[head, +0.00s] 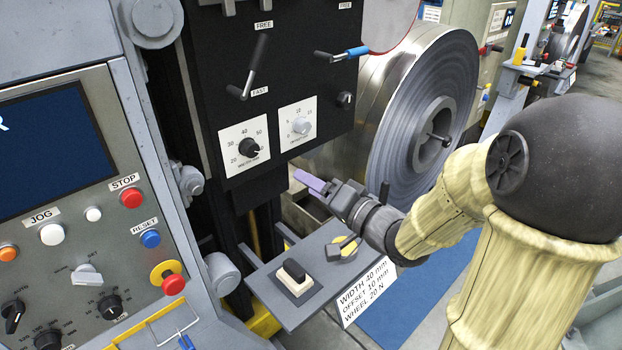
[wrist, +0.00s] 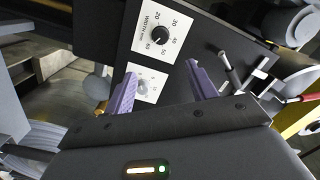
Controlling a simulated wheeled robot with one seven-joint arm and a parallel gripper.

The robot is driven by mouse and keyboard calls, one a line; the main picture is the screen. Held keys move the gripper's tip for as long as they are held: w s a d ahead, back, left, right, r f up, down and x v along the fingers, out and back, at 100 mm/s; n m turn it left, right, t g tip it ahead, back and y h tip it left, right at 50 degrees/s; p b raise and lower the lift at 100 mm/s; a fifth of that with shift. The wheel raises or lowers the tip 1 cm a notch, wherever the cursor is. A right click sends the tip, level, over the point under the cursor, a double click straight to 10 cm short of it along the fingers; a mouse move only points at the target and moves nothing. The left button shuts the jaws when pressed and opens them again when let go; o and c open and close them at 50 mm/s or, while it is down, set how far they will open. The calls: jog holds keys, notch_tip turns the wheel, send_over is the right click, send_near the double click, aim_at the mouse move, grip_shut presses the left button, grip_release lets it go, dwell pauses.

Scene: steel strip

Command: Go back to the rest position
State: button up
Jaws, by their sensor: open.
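My gripper (head: 310,182) is in front of the lower edge of the black panel (head: 285,75), above the small grey shelf. In the wrist view its two purple fingers (wrist: 160,86) stand apart with nothing between them. In the head view my arm comes in from the right, bent at the elbow. The fingers appear clear of the dials, though the exact gap cannot be told.
A large steel coil (head: 425,110) stands just behind my forearm. The grey shelf (head: 310,290) below carries a black-and-white block (head: 294,277) and a yellow round piece (head: 343,248). A control console (head: 75,200) with buttons fills the left. Levers (head: 255,65) stick out of the panel.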

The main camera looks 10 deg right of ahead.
jog(key=d+f+g+h, duration=0.3)
jog(key=d+f+h, duration=0.3)
jog(key=f+h, duration=0.25)
jog(key=s+d+f+n+g+h, duration=0.2)
jog(key=s+f+g+h, duration=0.1)
jog(key=s+f+g, duration=0.4)
jog(key=s+a+n+g, duration=0.1)
jog(key=s+n+g, duration=0.1)
jog(key=s, duration=0.4)
notch_tip(320, 180, up, 12)
jog(key=p, duration=1.2)
jog(key=shift+s+a, duration=0.2)
jog(key=shift+f+y, duration=0.2)
jog(key=shift+y, duration=0.05)
